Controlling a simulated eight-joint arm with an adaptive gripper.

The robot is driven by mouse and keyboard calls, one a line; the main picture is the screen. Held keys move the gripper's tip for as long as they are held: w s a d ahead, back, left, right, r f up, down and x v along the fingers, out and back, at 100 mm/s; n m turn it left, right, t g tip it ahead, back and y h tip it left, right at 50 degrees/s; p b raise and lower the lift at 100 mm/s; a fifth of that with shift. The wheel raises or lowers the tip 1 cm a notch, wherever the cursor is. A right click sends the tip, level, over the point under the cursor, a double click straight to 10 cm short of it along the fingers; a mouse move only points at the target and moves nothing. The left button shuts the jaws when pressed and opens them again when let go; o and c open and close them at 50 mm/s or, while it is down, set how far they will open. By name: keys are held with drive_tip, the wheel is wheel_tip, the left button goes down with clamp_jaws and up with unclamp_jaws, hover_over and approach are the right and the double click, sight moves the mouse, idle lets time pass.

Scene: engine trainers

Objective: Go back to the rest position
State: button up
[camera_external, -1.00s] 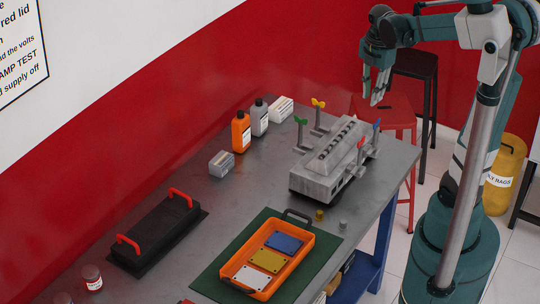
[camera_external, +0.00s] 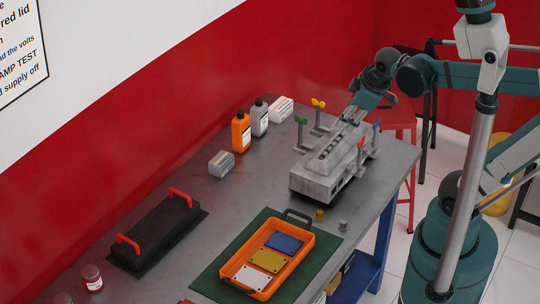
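My gripper (camera_external: 350,118) hangs from the teal arm and points down and left, over the upper right end of the grey engine block (camera_external: 318,182). Its grey fingers blend with the block's top, so I cannot tell whether they touch it, are open or shut, or hold anything. The block stands on the metal bench with colored valve handles around it: green (camera_external: 300,120), yellow (camera_external: 318,103), red (camera_external: 361,144) and blue (camera_external: 377,125).
An orange tray (camera_external: 308,250) with blue, yellow and white plates lies on a green mat (camera_external: 212,280). A black lid with red handles (camera_external: 155,238) lies left. Bottles (camera_external: 241,133) and boxes stand near the wall. A red stool (camera_external: 403,115) is behind the bench.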

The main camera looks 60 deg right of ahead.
drive_tip(key=s+a+m+t, duration=0.1)
drive_tip(key=s+a+m, duration=0.1)
drive_tip(key=a+m, duration=0.2)
drive_tip(key=a, duration=0.2)
drive_tip(key=shift+a+f+t+y+b, duration=0.35)
drive_tip(key=shift+t+y, duration=0.05)
idle(1.7)
